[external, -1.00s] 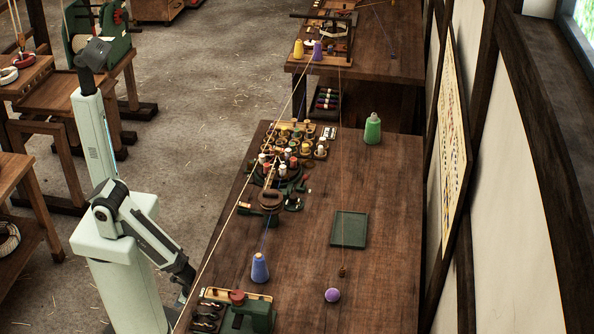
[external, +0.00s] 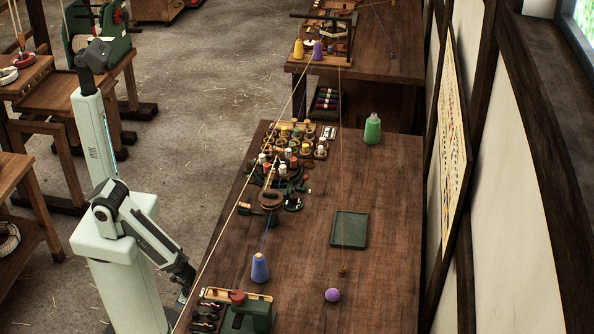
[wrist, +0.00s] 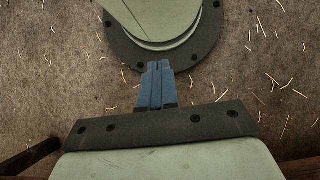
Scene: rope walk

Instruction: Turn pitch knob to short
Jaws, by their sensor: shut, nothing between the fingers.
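My gripper (wrist: 158,68) shows in the wrist view as two blue fingers pressed together, empty, above the straw-strewn floor. In the external view my arm reaches down at the left edge of the long table, and the fingers cannot be made out. A green machine (external: 262,315) with a red knob (external: 237,296) stands at the table's near left corner, close to my wrist. A round brown-topped device (external: 271,199) stands farther along the table. I cannot tell which part is the pitch knob, and no setting marks are readable.
A blue cone (external: 260,268), a purple ball (external: 332,295), a green tray (external: 349,230) and a green bottle (external: 372,129) are on the table. Bobbins crowd a rack (external: 326,134) at its far left. A taut rope (external: 243,197) runs along the left side.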

